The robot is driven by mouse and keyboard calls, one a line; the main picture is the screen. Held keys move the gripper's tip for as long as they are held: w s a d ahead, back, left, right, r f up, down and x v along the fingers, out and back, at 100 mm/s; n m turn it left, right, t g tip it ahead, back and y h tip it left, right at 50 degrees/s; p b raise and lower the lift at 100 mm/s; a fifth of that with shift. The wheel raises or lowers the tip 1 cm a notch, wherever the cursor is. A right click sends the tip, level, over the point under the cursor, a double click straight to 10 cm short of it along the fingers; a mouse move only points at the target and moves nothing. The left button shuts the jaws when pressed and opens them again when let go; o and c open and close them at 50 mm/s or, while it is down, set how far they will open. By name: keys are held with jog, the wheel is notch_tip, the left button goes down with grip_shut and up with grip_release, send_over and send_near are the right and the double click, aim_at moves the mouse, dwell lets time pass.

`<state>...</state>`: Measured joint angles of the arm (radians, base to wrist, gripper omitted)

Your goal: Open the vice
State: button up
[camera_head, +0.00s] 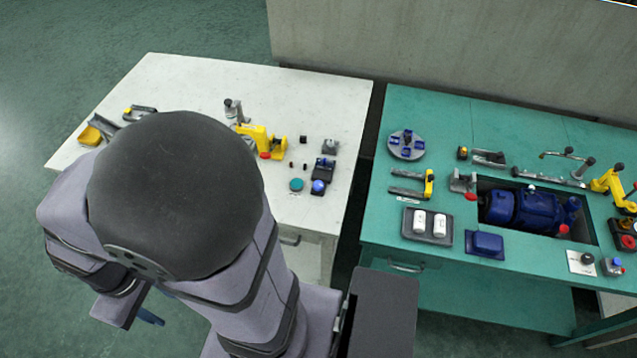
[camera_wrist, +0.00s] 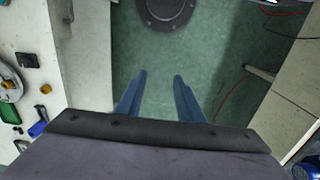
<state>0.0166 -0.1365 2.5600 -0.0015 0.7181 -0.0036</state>
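My gripper (camera_wrist: 160,76) is open and empty, its two blue fingers apart above the green floor. In the head view a blue finger (camera_head: 150,317) shows below my arm, off the front of the white bench (camera_head: 215,75). No vice can be named with certainty. A yellow fixture with a red knob (camera_head: 262,140) on the white bench may be the vice; its jaws are too small to read. A grey fixture with a red end (camera_head: 462,181) on the green bench (camera_head: 440,105) is another possible one. My gripper is apart from both. My arm hides part of the white bench.
A teal disc (camera_head: 296,184) and a blue-topped block (camera_head: 319,186) lie near the white bench's right edge. A blue motor (camera_head: 525,208) sits in the green bench's recess. A tray with two white cylinders (camera_head: 427,226) is at its front. A narrow gap separates the benches.

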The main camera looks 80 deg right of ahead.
aim_at(318, 185)
jog(key=s+d+f+m+b, duration=0.4)
jog(key=s+d+f+m, duration=0.2)
jog(key=d, duration=0.5)
jog(key=s+d+f+m+t+b, duration=0.1)
jog(key=s+d+f+m+b, duration=0.4)
jog(key=s+d, duration=0.3)
jog(key=s+d+f+m+b, duration=0.5)
jog(key=s+d+f+m, duration=0.1)
jog(key=d, duration=1)
jog(key=shift+s+d+f+m+h, duration=0.3)
jog(key=shift+s+m+h, duration=0.1)
jog(key=shift+s+m, duration=0.25)
jog(key=d+r+n+h, duration=0.1)
jog(key=d+r+n, duration=0.1)
jog(key=d, duration=0.3)
jog(key=w+d+r+n+t+h, duration=0.1)
jog(key=d+r+n+h, duration=0.1)
jog(key=d+n, duration=0.1)
jog(key=shift+w+d+r+n, duration=0.15)
jog(key=shift+d+r+n, duration=0.2)
jog(key=shift+d, duration=0.5)
jog(key=shift+p+x, duration=0.4)
jog(key=shift+x, duration=3.25)
